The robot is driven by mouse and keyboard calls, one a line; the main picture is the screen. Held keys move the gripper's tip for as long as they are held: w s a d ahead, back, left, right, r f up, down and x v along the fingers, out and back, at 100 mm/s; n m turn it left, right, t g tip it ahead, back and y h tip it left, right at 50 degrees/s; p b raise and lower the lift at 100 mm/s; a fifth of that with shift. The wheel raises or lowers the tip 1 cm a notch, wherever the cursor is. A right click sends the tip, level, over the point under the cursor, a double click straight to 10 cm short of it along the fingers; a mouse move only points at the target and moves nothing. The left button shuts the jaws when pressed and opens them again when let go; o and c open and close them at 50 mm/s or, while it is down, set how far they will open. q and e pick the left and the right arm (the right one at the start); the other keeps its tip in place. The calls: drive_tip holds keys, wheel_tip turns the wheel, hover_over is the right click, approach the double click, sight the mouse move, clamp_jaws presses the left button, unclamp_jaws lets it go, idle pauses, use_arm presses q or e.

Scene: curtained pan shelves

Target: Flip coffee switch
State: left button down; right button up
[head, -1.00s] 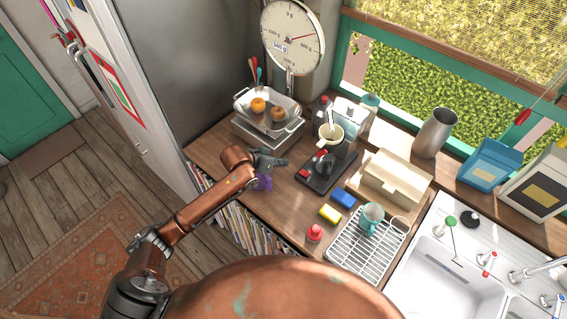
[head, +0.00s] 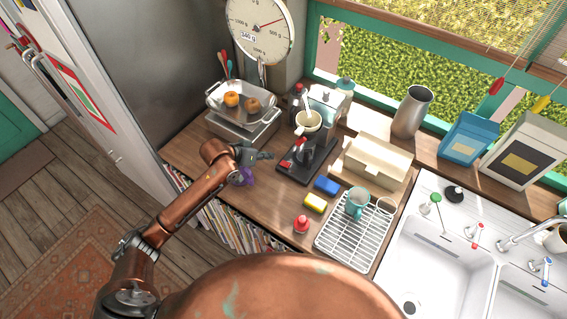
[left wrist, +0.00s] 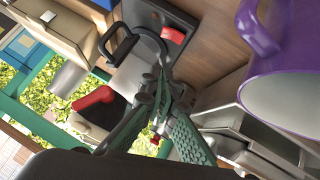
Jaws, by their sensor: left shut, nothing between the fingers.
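The coffee machine (head: 318,154) stands on the wooden counter, with a black base and a pale cup on top. A small red switch (head: 286,164) sits at the left front of its base; it also shows in the left wrist view as a red block (left wrist: 173,35) on a dark plate. My left gripper (head: 272,155) is shut and empty, just left of the switch in the head view. In the left wrist view its green-grey fingers (left wrist: 161,78) point towards the machine, below the red switch and near a black handle (left wrist: 118,44). I cannot tell whether they touch anything. My right gripper is out of view.
A purple mug (left wrist: 290,90) is close beside the left gripper, mostly hidden by it in the head view. A scale with a fruit tray (head: 243,103) stands behind.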

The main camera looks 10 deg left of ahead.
use_arm(q)
drive_tip(key=p, duration=0.1)
hover_over(289, 163)
drive_tip(key=s+a, duration=0.2)
drive_tip(key=a, duration=0.1)
drive_tip(key=f, duration=0.5)
drive_tip(key=shift+w+d+f, duration=0.1)
drive_tip(key=shift+w+f, duration=0.15)
drive_tip(key=shift+f, duration=0.05)
drive_tip(key=shift+s+d+f+p, duration=0.15)
drive_tip(key=shift+f+p, duration=0.15)
drive_tip(key=shift+f, duration=0.3)
drive_tip(key=shift+s+d+f+p, duration=0.1)
drive_tip(key=shift+f+p, duration=0.15)
drive_tip(key=shift+f, duration=0.35)
drive_tip(key=shift+s+d+f, duration=0.1)
drive_tip(key=shift+d+f, duration=0.05)
drive_tip(key=shift+f, duration=0.55)
